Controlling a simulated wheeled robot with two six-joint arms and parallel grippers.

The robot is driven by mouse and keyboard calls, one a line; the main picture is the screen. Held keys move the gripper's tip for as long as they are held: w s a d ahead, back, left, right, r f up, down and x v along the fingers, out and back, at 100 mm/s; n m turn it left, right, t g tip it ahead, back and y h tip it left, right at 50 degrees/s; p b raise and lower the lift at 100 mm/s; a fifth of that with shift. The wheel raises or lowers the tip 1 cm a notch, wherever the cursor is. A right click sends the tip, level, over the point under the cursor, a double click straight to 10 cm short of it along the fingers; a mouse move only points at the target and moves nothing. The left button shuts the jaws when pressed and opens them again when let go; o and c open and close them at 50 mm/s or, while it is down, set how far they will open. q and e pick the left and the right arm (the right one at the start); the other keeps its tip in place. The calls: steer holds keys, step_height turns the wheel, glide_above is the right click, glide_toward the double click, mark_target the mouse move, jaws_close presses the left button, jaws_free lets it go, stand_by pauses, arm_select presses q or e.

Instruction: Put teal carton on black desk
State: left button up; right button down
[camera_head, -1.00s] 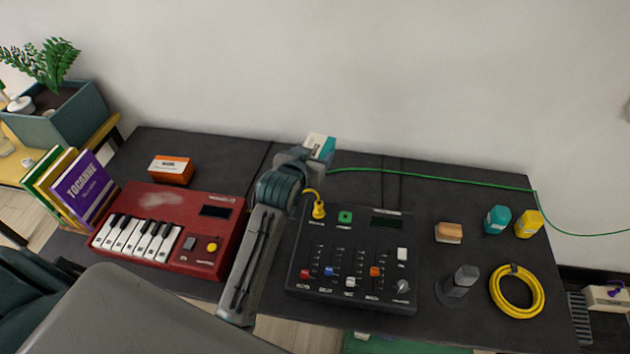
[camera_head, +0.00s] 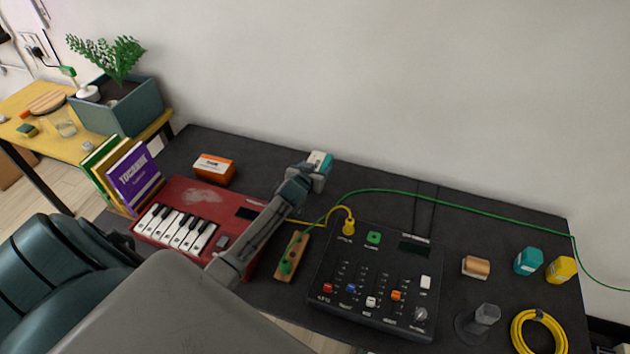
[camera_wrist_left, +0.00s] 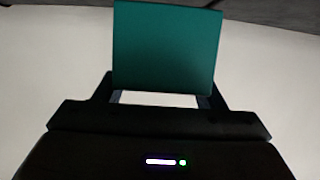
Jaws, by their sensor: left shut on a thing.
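The teal carton (camera_head: 321,158), teal with a white face, is at the back of the black desk (camera_head: 400,203), between the red keyboard and the black mixer. My left gripper (camera_head: 316,176) is shut on it. In the left wrist view the carton (camera_wrist_left: 167,48) stands out between the jaws (camera_wrist_left: 165,98), its teal side filling the top middle. I cannot tell whether the carton touches the desk. My right gripper is not in view.
An orange-and-white box (camera_head: 214,169) and a red keyboard (camera_head: 190,198) are to the left. A black mixer (camera_head: 385,275) with yellow and green cables is to the right. Small jars, a spool and a yellow cable coil (camera_head: 538,332) lie further right. The desk's back strip is mostly clear.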

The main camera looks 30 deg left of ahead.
arm_select(q)
step_height(320, 180, down, 5)
steer(key=shift+f, duration=0.2)
steer(key=o, duration=1.1)
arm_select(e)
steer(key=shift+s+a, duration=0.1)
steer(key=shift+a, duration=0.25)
arm_select(q)
steer(key=shift+o, duration=0.2)
steer(key=shift+r, duration=0.15)
steer(key=shift+s+d, duration=0.1)
steer(key=shift+s, duration=0.15)
steer(key=b+v, duration=0.1)
steer(key=v, duration=1)
steer(key=shift+s+r+b, duration=0.2)
steer(key=shift+b, duration=0.2)
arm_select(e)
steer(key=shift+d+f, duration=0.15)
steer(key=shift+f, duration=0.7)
